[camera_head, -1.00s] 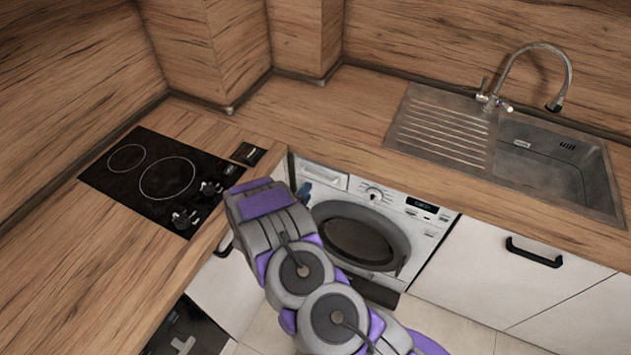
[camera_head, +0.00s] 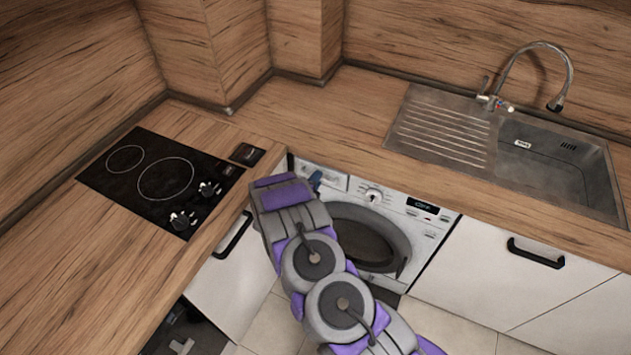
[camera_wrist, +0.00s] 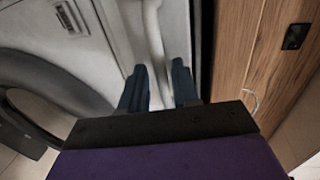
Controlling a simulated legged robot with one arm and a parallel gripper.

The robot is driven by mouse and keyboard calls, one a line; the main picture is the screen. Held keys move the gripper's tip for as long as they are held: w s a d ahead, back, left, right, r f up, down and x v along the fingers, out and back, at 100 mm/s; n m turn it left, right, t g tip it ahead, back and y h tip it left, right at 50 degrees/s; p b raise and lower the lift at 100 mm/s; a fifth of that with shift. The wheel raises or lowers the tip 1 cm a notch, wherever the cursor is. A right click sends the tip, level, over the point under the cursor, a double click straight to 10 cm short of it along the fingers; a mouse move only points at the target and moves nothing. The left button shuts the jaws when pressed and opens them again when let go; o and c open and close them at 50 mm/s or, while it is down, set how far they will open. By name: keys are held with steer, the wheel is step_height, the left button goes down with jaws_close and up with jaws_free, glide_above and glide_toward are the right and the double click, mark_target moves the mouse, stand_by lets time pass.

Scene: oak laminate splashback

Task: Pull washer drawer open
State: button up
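The white washer (camera_head: 420,232) is built in under the wooden counter, with its dark round door below the panel. Its drawer (camera_head: 335,181) is at the top left of the front, left of the knob, and looks shut, though my arm partly hides it. My gripper (camera_head: 315,179) is at the drawer's left part, with only a bit of blue finger showing. In the wrist view, my gripper (camera_wrist: 159,70) has its two blue fingers apart, pointing at the white drawer front (camera_wrist: 150,30). A pale ridge shows between them; I cannot tell whether they touch it.
The counter edge (camera_head: 400,175) runs just above the washer. A black hob (camera_head: 160,180) lies on the left counter, above a white cabinet with a black handle (camera_head: 233,235). A steel sink (camera_head: 540,165) is at the right. Floor shows below the washer.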

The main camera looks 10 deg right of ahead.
jaws_close()
steer(key=shift+s+f, duration=0.1)
steer(key=shift+s, duration=0.1)
stand_by(0.4)
